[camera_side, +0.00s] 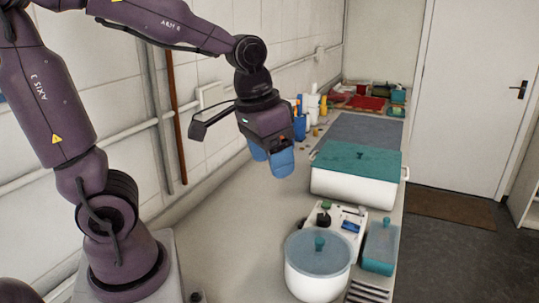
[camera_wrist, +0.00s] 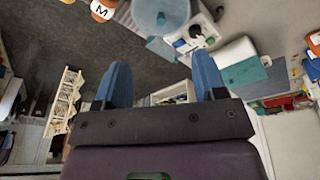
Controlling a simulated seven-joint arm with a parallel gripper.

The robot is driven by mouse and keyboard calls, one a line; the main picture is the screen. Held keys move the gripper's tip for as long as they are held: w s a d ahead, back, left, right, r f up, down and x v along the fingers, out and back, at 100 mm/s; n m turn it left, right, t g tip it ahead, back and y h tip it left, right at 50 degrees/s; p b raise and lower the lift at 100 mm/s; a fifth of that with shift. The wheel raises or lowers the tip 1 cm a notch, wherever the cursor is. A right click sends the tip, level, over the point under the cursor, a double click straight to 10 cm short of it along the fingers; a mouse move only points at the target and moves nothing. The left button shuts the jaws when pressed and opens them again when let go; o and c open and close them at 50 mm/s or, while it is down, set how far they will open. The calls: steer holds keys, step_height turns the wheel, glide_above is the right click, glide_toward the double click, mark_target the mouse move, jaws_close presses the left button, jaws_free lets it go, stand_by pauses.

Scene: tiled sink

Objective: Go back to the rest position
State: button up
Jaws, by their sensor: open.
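My gripper (camera_side: 270,160) hangs in the air over the counter, left of the white box with the teal lid, in the side view. Its two blue fingers point downward there. In the wrist view my gripper (camera_wrist: 162,85) shows both blue fingers wide apart with nothing between them. The gripper is open and empty. It appears to touch nothing.
A white box with a teal lid (camera_side: 350,182), a round white pot (camera_side: 318,275) and a teal container (camera_side: 380,247) stand along the counter (camera_side: 245,215). Bottles (camera_side: 312,106) and red items (camera_side: 368,103) sit farther back. The counter's left part is clear.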

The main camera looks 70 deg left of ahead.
steer(key=shift+s, duration=0.15)
steer(key=s+d+r+m+t, duration=0.1)
steer(key=s+d+r+t, duration=0.1)
steer(key=s, duration=0.3)
steer(key=shift+s+r+m+t, duration=0.3)
steer(key=shift+r+t, duration=0.2)
steer(key=shift+r, duration=0.3)
stand_by(0.9)
